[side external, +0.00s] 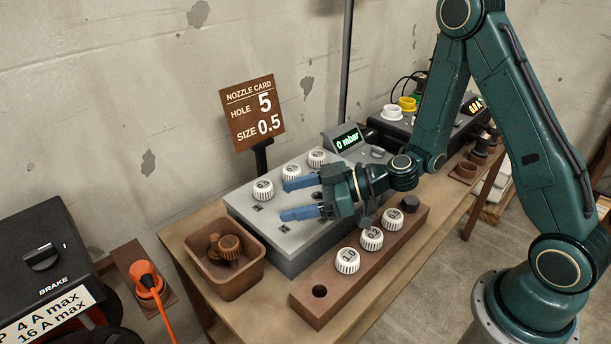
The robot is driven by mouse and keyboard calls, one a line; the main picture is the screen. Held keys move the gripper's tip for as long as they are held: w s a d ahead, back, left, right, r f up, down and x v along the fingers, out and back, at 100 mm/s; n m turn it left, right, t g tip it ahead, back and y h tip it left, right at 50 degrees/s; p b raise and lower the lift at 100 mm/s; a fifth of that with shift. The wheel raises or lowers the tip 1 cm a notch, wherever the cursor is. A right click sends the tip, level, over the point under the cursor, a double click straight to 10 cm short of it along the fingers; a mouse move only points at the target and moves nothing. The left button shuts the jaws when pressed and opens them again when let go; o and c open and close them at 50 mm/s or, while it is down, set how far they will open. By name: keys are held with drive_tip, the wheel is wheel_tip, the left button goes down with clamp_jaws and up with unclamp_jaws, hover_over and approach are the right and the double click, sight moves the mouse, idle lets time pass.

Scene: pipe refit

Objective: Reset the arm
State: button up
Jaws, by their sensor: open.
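My gripper (299,198) has blue fingers and is open, with nothing between them. It hangs over the grey nozzle box (292,252), fingers pointing left. White ribbed caps (263,190) stand in a row along the back of the box. My fingers and wrist hide part of the box top, so I cannot tell what is in every hole. My arm reaches in from the right.
A brown rack (318,312) in front holds white numbered caps (347,260), with one empty hole at its near end. A brown bin (216,284) holds rusty parts. A card (252,112) reads hole 5, size 0.5. A display (347,141) reads 0 mbar.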

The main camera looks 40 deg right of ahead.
drive_tip(key=s+r+n+g+h, duration=0.2)
drive_tip(key=s+r+g, duration=0.35)
drive_tip(key=s, duration=0.25)
drive_tip(key=s+d+r+m+h, duration=0.4)
drive_tip(key=s+d+m, duration=0.1)
drive_tip(key=s+d, duration=0.1)
drive_tip(key=s+d+r+m+h, duration=0.4)
drive_tip(key=s+d+r+m, duration=0.1)
drive_tip(key=s, duration=0.4)
drive_tip(key=shift+s+d+r+m+t, duration=0.35)
drive_tip(key=shift+d+m, duration=0.15)
drive_tip(key=shift+d, duration=0.65)
